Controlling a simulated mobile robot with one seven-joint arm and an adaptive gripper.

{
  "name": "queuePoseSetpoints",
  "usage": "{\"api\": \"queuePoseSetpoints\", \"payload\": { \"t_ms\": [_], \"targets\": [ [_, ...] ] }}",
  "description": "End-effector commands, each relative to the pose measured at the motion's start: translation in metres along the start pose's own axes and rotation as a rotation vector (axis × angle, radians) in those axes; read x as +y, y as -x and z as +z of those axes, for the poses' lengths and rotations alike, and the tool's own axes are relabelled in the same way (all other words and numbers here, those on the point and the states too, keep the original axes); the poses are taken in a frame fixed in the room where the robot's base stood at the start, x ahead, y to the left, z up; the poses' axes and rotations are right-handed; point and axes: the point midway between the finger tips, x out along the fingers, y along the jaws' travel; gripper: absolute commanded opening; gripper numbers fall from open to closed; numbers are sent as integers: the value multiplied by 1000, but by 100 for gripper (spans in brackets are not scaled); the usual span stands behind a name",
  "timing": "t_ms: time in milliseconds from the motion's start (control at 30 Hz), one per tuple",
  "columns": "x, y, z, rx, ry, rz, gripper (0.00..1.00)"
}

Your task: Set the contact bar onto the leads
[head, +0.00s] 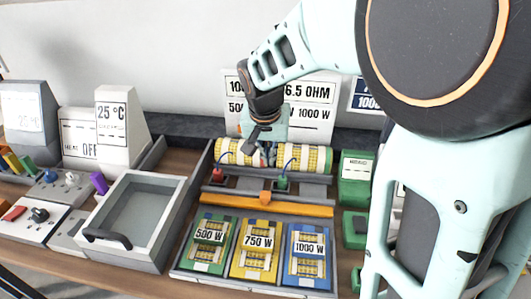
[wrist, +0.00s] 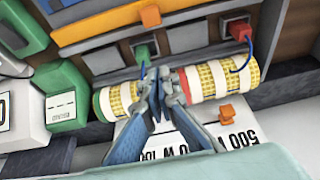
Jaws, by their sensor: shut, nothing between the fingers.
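An orange bar with a small raised block, which looks like the contact bar (head: 290,210), lies across the grey fixture in front of the leads. It also shows at the top of the wrist view (wrist: 95,29). The red lead (head: 217,176) and green lead (head: 282,182) sit in dark sockets, with blue wires rising to the striped yellow-and-white mesh roll (head: 310,159). My gripper (head: 268,158) points down at the middle of the roll. In the wrist view its fingers (wrist: 165,77) are close together and empty, beside the roll and partly covering it. Whether they touch it is unclear.
Cards marked 500 W (head: 209,235), 750 W (head: 258,241) and 1000 W (head: 309,246) lie at the fixture's front. A grey tray with a dark handle (head: 107,237) stands left. Green boxes (head: 355,190) stand right. Printed signs stand behind the roll.

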Motion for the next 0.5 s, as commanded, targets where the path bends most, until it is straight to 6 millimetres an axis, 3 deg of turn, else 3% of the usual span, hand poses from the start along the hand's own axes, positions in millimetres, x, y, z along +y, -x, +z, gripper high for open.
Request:
{"api": "queuePoseSetpoints", "payload": {
  "t_ms": [167, 500],
  "targets": [
    [1, -19, 1, -4, 1, 3, 0],
    [1, -86, 1, -4, 1, 3, 0]
  ]
}}
